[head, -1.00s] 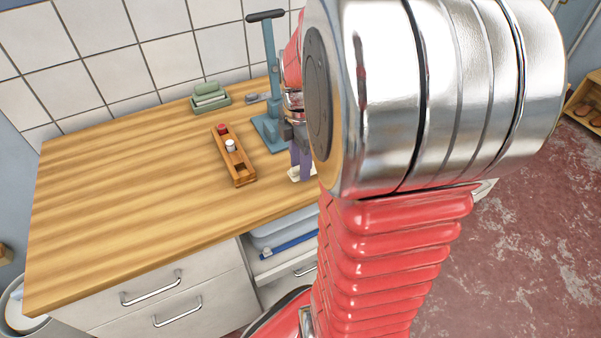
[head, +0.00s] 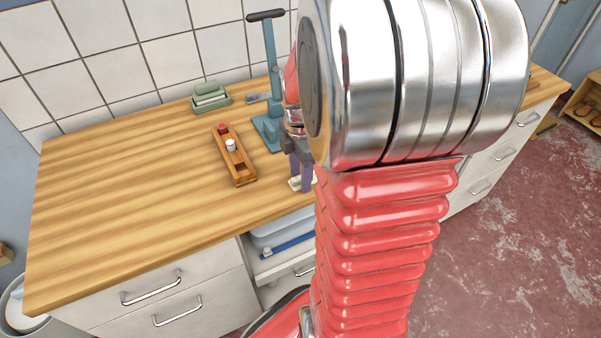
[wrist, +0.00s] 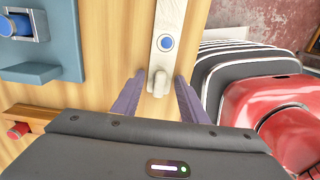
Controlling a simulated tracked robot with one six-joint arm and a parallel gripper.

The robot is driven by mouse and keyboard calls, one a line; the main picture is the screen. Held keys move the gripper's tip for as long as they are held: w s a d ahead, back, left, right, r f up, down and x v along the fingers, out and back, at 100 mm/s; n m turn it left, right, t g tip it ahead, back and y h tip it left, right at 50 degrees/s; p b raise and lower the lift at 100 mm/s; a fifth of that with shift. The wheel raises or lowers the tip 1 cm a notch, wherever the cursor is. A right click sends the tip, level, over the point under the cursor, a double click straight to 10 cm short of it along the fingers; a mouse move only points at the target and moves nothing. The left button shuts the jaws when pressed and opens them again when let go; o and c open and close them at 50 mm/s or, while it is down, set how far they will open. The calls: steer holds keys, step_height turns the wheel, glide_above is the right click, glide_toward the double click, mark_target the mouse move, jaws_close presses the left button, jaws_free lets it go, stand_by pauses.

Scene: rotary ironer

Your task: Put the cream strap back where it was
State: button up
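A cream strap-like piece (wrist: 170,18) with a round blue button runs down from the top of the wrist view. Its narrow knobbed end lies between the two purple fingers of my gripper (wrist: 159,80). Gaps show on both sides of that end, so my gripper is open around it and not clamped. In the head view a small cream part (head: 294,184) shows at the fingertips of my gripper (head: 301,186), by the counter's front edge. My arm hides the rest of it.
A teal stand (head: 270,128) with a tall post is just behind my gripper. A wooden holder (head: 238,168) with a red and a white item lies to the left. The counter's left half (head: 120,200) is clear.

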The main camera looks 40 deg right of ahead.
steer(key=shift+o, duration=1.1)
step_height(320, 180, up, 12)
steer(key=shift+r, duration=0.1)
steer(key=s+a+r+m+t, duration=0.1)
steer(key=s+a+m+t, duration=0.1)
steer(key=a+m, duration=0.5)
steer(key=s+a+r+m+t, duration=0.1)
steer(key=s+a+m+t, duration=0.2)
steer(key=a+m, duration=0.5)
steer(key=s+a, duration=0.1)
steer(key=a, duration=0.5)
steer(key=shift+s+a+r+t, duration=0.2)
steer(key=shift+a+r+t, duration=0.05)
steer(key=shift+a+t, duration=0.05)
